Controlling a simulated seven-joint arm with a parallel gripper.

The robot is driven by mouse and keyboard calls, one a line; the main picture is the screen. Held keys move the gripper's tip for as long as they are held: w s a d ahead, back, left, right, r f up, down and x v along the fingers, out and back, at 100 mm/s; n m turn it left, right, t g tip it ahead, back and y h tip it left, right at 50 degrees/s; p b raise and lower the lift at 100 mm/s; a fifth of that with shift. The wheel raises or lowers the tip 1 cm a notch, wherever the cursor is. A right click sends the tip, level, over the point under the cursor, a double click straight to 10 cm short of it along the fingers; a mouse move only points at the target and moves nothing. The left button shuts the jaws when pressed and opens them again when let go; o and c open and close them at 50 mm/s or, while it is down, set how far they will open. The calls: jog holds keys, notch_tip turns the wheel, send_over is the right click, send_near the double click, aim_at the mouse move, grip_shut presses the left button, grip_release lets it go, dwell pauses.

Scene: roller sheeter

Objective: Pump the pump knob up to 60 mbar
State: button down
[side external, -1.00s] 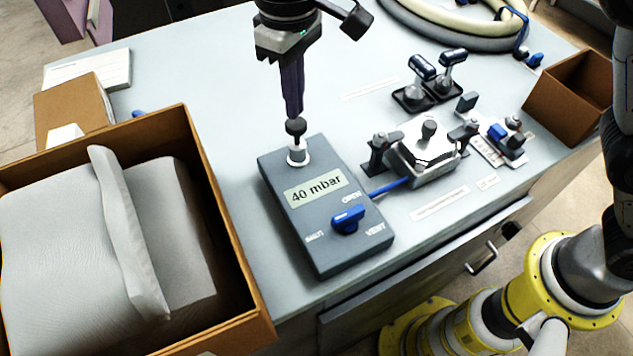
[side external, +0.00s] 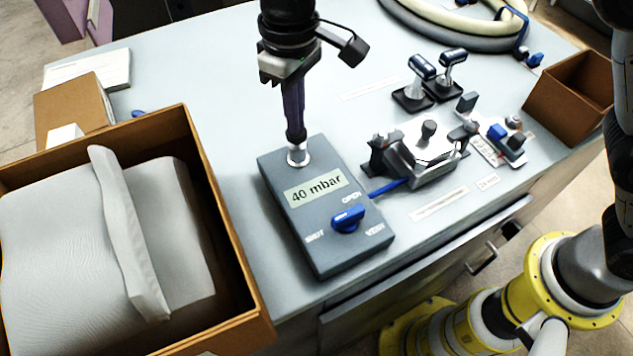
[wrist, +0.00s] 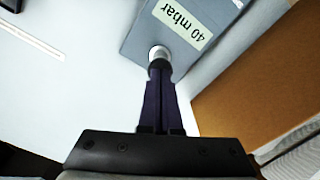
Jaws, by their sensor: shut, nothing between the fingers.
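The grey pump box (side external: 325,240) sits on the table, and its display (side external: 316,189) reads 40 mbar. The pump knob (side external: 297,157) is at the box's far left corner; its dark top is low over the white collar and partly hidden by my fingertips. My gripper (side external: 295,132) points straight down, shut and empty, with its tips touching the knob's top from above. In the wrist view, the shut fingers (wrist: 161,75) end at the knob, over its white collar (wrist: 158,53). A blue valve lever (side external: 348,218) is on the box's front part, among printed labels.
A cardboard box (side external: 232,240) with grey foam stands close to the left of the pump. A clamp-like metal fixture (side external: 425,150) is to the right, joined by a blue tube (side external: 388,187).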

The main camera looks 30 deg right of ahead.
jog(key=shift+f, duration=1.15)
jog(key=shift+r, duration=3.55)
